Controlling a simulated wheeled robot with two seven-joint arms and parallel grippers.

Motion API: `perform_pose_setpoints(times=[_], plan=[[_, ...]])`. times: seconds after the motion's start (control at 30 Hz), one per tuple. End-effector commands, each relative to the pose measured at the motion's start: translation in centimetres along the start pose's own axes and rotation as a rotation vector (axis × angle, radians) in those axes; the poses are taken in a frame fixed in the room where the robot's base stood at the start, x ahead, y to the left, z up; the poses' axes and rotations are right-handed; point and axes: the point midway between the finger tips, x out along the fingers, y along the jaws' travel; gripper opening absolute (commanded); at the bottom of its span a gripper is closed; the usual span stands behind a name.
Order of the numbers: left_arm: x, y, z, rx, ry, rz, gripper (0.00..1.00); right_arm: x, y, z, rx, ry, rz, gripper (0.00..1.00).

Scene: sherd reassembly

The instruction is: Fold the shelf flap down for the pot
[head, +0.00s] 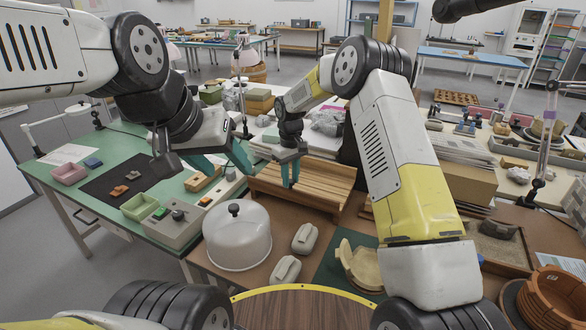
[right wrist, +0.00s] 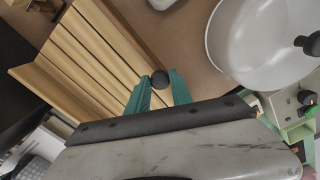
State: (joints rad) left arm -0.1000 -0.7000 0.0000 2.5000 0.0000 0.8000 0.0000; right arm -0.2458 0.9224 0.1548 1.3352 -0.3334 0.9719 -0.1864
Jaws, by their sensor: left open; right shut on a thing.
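The shelf flap (head: 310,183) is a slatted light-wood panel at the middle of the brown bench. It also shows in the right wrist view (right wrist: 98,52). My right gripper (head: 291,178) is at the panel, with its teal fingers shut on a small dark round knob (right wrist: 160,79) at the panel's edge. The fingers partly hide how the knob joins the panel. My left gripper (head: 222,165) is open and empty, left of the panel above the green table's edge. A cream curved pot piece (head: 358,266) lies on a dark green mat; I cannot tell whether it is the pot.
A white dome with a black knob (head: 237,237) stands close in front of the panel, also in the right wrist view (right wrist: 262,45). Two grey blocks (head: 305,238) lie to its right. A grey control box (head: 178,217) stands left. Terracotta pieces (head: 555,298) sit at far right.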

Motion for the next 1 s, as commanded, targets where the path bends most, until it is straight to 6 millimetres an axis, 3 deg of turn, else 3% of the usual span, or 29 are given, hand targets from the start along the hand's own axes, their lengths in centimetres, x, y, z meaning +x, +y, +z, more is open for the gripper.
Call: perform_pose_setpoints(times=[0.47,0.77,1.0], plan=[[0.0,0.0,0.0,0.000,0.000,0.000,0.56,-0.2,-0.5,0.2,-0.003,0.022,0.048,0.00],[0.0,0.0,0.0,0.000,0.000,0.000,0.56,0.1,-2.5,1.1,-0.009,0.106,0.223,0.00],[0.0,0.0,0.0,0.000,0.000,0.000,0.56,0.9,-3.8,1.8,-0.001,0.106,0.223,0.00]])
